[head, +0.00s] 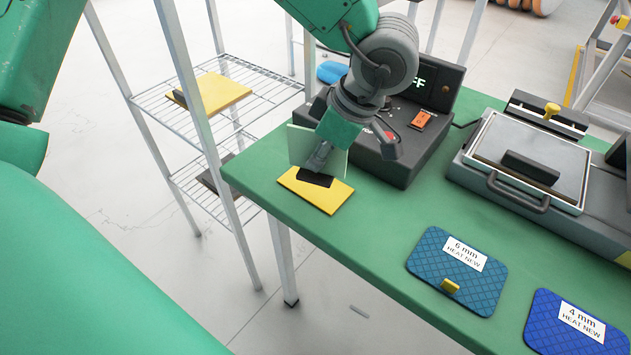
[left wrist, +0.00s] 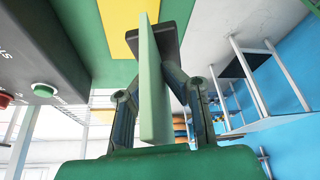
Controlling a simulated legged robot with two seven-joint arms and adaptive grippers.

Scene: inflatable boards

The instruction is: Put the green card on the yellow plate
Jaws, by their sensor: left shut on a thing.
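My left gripper (head: 321,160) is shut on the pale green card (head: 301,143), which stands roughly upright between its fingers. The yellow plate (head: 325,200) lies flat near the left corner of the green table, with a black block (head: 315,177) on it. The card is over the plate's back part; I cannot tell if its lower edge touches the plate. In the left wrist view, the card (left wrist: 155,80) runs between the fingers of the left gripper (left wrist: 153,92), with the yellow plate (left wrist: 117,25) and black block beyond. My right gripper is not in view.
A dark control box (head: 405,155) stands close behind the plate. A grey press (head: 540,160) is at the right. Blue quilted pads (head: 425,258) lie in front. A wire shelf (head: 255,80) at the left holds another yellow plate (head: 225,92).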

